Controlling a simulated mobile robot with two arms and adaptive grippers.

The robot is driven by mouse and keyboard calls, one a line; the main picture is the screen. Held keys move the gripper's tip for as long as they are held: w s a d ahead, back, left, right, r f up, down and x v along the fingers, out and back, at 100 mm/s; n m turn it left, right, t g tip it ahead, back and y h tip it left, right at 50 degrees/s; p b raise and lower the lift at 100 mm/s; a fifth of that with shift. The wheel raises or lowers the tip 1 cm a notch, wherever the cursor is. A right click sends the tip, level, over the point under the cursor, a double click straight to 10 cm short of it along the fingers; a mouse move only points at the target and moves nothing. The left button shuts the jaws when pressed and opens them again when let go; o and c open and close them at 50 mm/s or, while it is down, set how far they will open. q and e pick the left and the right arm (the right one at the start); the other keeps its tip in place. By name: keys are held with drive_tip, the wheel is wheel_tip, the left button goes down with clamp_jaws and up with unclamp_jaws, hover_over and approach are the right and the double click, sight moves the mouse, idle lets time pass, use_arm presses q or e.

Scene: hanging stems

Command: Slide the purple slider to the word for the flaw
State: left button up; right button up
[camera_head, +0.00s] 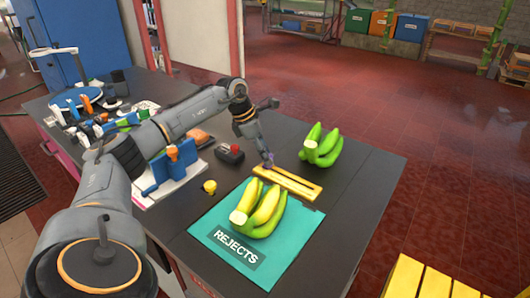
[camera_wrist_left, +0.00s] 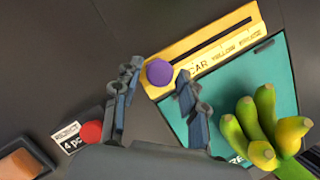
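The purple slider (camera_wrist_left: 159,72) is a round knob at the left end of the slotted yellow board (camera_wrist_left: 215,38). Words run along the board's edge; I read "CAR", its start hidden by the knob and finger, then "YELLOW", then a blurred word. My left gripper (camera_wrist_left: 160,84) is open over the board's left end, one fingertip on each side of the knob, with no clear grip on it. In the head view the gripper (camera_head: 267,158) points down there. Green-yellow bananas (camera_head: 259,209) lie on the teal REJECTS mat (camera_head: 213,219). My right gripper is not in view.
Green bananas (camera_head: 321,146) lie on the dark table behind the board. A small box with a red button (camera_head: 230,152), a yellow knob (camera_head: 210,187) and a blue stand (camera_head: 172,168) are left of the board. The table's right side is clear.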

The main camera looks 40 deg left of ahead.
use_arm(q)
clamp_jaws()
drive_tip(key=d, duration=0.3)
drive_tip(key=d+p, duration=0.1)
drive_tip(key=d, duration=0.2)
drive_tip(key=w+d, duration=0.1)
drive_tip(key=d, duration=0.3)
drive_tip(key=shift+w, duration=0.1)
drive_tip(key=shift+o, duration=2.2)
unclamp_jaws()
drive_tip(key=shift+r, duration=0.1)
drive_tip(key=v, duration=1.2)
